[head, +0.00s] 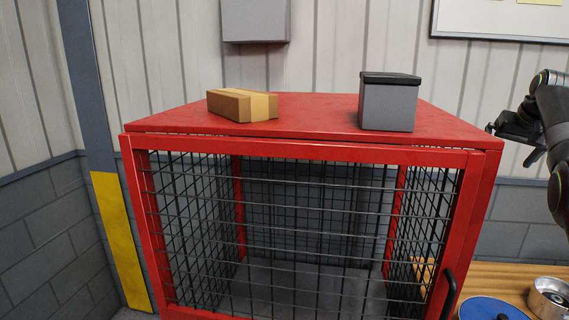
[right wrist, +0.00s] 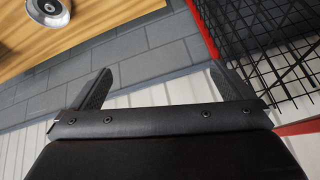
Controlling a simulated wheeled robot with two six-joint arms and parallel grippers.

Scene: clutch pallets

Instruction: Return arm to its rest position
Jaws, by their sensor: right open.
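My right arm comes in at the right edge of the head view. Its black gripper (head: 492,128) hangs in the air just right of the red cage's top corner, apart from it. In the right wrist view the gripper (right wrist: 155,88) has its two fingers spread wide, with nothing between them. My left gripper is not in the head view.
A red cage (head: 310,150) with black mesh stands in the middle. A cardboard box (head: 228,106) and a grey lidded box (head: 387,105) sit on its top. A wooden bench (head: 510,275) at lower right bears a metal part (head: 549,294) and a blue round lid (head: 480,308).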

